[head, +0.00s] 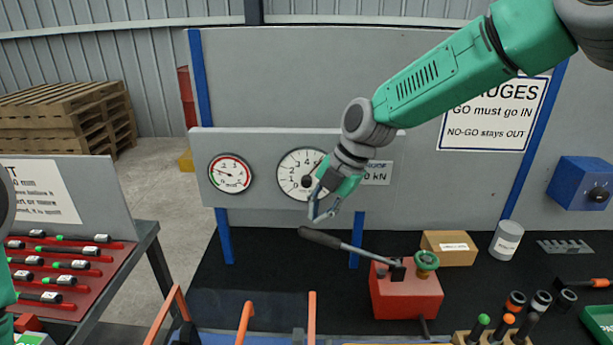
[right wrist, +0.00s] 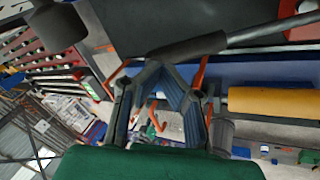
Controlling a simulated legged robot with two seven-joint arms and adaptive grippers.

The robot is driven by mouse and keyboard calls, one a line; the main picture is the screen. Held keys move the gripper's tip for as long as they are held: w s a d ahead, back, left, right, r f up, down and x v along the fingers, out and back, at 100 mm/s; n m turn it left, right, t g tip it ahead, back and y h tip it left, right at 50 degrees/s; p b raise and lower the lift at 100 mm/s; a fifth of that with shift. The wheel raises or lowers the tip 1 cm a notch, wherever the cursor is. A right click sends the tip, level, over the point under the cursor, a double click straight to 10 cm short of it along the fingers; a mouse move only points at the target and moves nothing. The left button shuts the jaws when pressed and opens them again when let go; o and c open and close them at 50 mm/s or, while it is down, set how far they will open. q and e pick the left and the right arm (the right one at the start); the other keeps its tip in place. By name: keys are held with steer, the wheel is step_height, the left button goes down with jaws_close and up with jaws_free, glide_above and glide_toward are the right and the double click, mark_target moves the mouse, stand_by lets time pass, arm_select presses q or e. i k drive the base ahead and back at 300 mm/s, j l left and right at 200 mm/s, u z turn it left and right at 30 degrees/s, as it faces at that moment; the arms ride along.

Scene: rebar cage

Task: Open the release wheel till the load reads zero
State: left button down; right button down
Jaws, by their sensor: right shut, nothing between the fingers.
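The release wheel (head: 427,261), small and green with a brass-coloured base, sits on top of the red pump body (head: 407,294) on the black bench. A long pump lever (head: 345,246) with a dark grip slopes up to the left from the pump; it also shows in the right wrist view (right wrist: 188,48). The white load gauge (head: 300,174) is on the grey panel behind; my right gripper covers part of its dial, so I cannot read it. My right gripper (head: 322,214) is shut and empty, above the lever's grip and left of the wheel. My left gripper is out of view.
A red-rimmed gauge (head: 230,173) is left of the load gauge. A cardboard box (head: 448,248) and grey can (head: 506,240) stand behind and right of the pump. A holder of plug gauges (head: 492,338) is at front right. Orange bars (head: 246,322) rise at the front.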

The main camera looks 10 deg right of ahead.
mark_target(427, 263)
steer(key=k, duration=1.5)
